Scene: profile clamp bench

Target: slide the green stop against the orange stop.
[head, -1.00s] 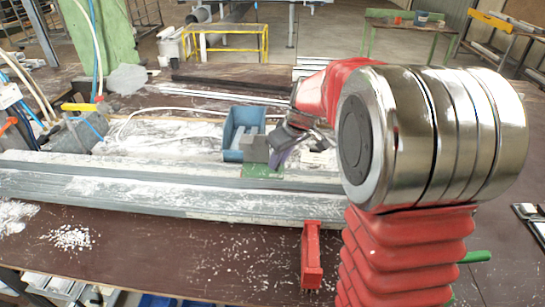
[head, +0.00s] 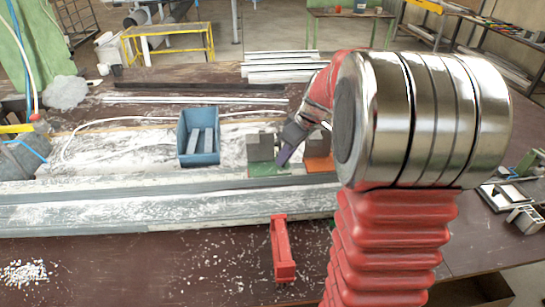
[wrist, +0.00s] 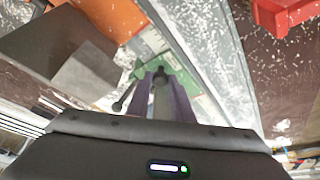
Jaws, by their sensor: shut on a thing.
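The green stop (head: 268,169), a green base with a grey block on it, sits on the long grey profile in the head view. My gripper (head: 283,157) is at its right side with the purple fingers down. In the wrist view, the purple fingers (wrist: 160,98) are shut on part of the green stop (wrist: 182,76). The orange stop (head: 319,163) is just right of the green stop in the head view, partly hidden by my arm. Its orange surface also shows in the wrist view (wrist: 146,43), close to the green.
A blue bin (head: 184,145) with grey pieces stands behind the profile, left of the green stop. A red bracket-like piece (head: 283,250) stands in front of the profile. White chips (head: 25,272) lie at the front left.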

